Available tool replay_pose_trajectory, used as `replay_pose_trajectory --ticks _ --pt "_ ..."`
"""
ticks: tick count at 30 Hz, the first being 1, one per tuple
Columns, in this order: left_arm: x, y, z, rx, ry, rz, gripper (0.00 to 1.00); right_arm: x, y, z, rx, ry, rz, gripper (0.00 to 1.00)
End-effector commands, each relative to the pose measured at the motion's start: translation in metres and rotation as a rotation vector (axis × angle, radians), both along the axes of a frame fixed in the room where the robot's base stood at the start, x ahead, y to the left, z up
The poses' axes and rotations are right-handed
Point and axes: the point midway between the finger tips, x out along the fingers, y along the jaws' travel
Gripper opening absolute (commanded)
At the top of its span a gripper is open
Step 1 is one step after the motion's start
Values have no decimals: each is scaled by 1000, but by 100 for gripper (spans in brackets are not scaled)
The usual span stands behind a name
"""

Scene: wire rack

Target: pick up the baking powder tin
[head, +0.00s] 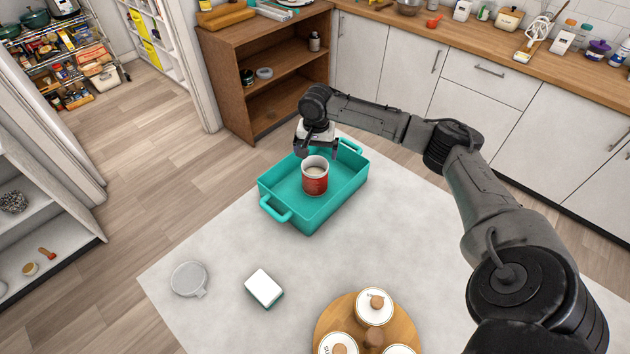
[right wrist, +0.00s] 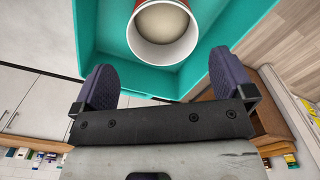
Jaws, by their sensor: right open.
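A red tin (head: 315,183) with a pale rim and whitish top, likely the baking powder tin, stands in a teal tray (head: 275,204) with handles. Its label is too small to read. My right gripper (head: 317,149) is open at the tray's far side, just behind the tin in the head view. In the right wrist view the tin (right wrist: 162,50) shows between and beyond the two spread fingers (right wrist: 163,82), with nothing gripped. The tray (right wrist: 108,30) surrounds it there. My left gripper is out of view.
The tray stands on a pale grey table (head: 225,235). A round wooden board (head: 322,318) with lidded jars, a white box (head: 264,287) and a grey round strainer-like item (head: 189,279) are nearer. A brown shelf (head: 228,75) stands behind; the table left of the tray is clear.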

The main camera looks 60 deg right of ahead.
Motion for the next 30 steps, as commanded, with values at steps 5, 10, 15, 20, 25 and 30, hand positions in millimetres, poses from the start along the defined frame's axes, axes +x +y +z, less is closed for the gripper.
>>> replay_pose_trajectory --ticks 5,10,15,20,25,30 --pt "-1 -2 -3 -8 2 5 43 0 1 -29 -1 2 2 100" --pt "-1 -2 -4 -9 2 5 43 0 1 -43 -1 0 3 100" --pt "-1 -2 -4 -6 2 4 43 0 1 -50 -1 1 4 100" --pt "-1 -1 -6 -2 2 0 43 0 5 -70 1 1 5 100" --pt "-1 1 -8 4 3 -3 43 0 6 -90 -1 1 4 100" --pt "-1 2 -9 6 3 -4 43 0 6 -98 -2 0 4 100"
